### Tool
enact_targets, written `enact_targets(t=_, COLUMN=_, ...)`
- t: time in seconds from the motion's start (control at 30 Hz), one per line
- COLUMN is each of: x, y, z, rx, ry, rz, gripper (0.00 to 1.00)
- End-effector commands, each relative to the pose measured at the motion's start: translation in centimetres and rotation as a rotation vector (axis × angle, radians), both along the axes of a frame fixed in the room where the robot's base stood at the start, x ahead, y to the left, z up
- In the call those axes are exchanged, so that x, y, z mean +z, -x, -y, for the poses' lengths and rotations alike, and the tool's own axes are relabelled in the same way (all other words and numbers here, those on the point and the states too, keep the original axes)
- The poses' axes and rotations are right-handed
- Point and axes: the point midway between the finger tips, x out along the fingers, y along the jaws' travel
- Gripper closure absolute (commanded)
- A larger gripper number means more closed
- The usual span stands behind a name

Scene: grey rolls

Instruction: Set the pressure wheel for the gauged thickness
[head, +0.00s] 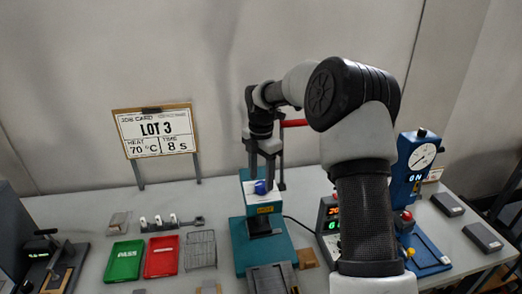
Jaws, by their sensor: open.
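A small blue wheel (260,187) sits on the pale head of the teal press (244,247) at the middle of the table. My gripper (266,178) points down just above and around the wheel, with its fingers apart. I cannot tell whether a finger touches the wheel, and its setting is too small to read. A dark device with a small green display (45,232), perhaps the thickness gauge, stands at the far left; its reading is not legible. The job card (158,134) at the back reads LOT 3, heat 70 °C, time 8 s.
A green PASS tray (124,262), a red tray (161,257) and a wire rack (200,250) stand left of the press. A display box (328,221), partly behind my arm, and a blue dial tester (417,170) stand right. Dark blocks (483,237) lie at far right.

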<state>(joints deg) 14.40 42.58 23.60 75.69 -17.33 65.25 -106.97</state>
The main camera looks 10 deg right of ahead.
Motion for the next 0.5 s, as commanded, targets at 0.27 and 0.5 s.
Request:
enact_targets(t=0.27, x=6.9, y=-0.1, z=0.0, rx=0.001, ry=0.000, rz=0.007, gripper=0.49)
enact_targets(t=0.5, x=12.3, y=-0.1, z=-0.1, rx=0.002, ry=-0.001, rz=0.004, gripper=0.49)
